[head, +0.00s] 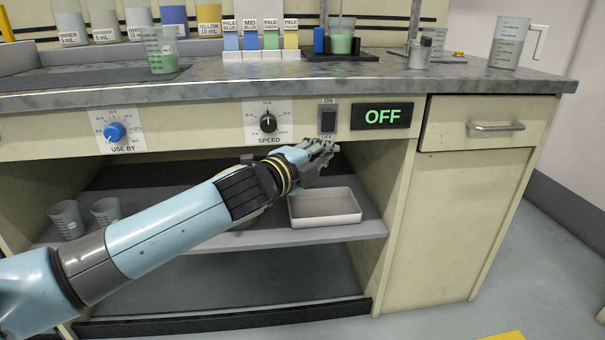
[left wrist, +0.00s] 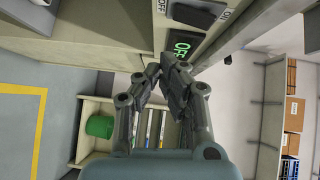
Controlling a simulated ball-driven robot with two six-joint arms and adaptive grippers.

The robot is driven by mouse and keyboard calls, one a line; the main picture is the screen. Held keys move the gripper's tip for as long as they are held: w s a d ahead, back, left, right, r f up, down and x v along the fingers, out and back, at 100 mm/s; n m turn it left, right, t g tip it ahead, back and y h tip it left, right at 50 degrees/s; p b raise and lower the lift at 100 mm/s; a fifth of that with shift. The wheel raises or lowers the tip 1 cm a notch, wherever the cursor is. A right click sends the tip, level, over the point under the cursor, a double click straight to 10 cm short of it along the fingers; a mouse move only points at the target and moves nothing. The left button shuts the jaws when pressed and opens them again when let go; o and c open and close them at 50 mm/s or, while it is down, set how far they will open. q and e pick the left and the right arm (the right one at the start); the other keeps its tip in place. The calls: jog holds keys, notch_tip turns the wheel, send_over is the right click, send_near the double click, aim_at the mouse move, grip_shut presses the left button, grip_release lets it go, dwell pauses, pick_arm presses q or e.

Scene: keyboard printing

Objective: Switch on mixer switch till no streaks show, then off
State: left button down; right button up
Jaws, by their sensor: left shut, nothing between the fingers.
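My left gripper (head: 327,148) is shut and empty, just below the switch plate. In the left wrist view its fingertips (left wrist: 163,64) are together near the panel, and the switch (left wrist: 197,14) shows at the top. My right gripper is not in view.
The SPEED knob (head: 268,123) and blue USE BY knob (head: 115,132) are left of the switch. A drawer handle (head: 497,127) sticks out at right. Several labelled bottles and a jug (head: 509,46) stand on the bench top.

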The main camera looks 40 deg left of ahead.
pick_arm(q)
jog(key=s+b, duration=0.1)
jog(key=s, duration=0.6)
jog(key=shift+d+f, duration=0.3)
jog(key=shift+d, duration=0.05)
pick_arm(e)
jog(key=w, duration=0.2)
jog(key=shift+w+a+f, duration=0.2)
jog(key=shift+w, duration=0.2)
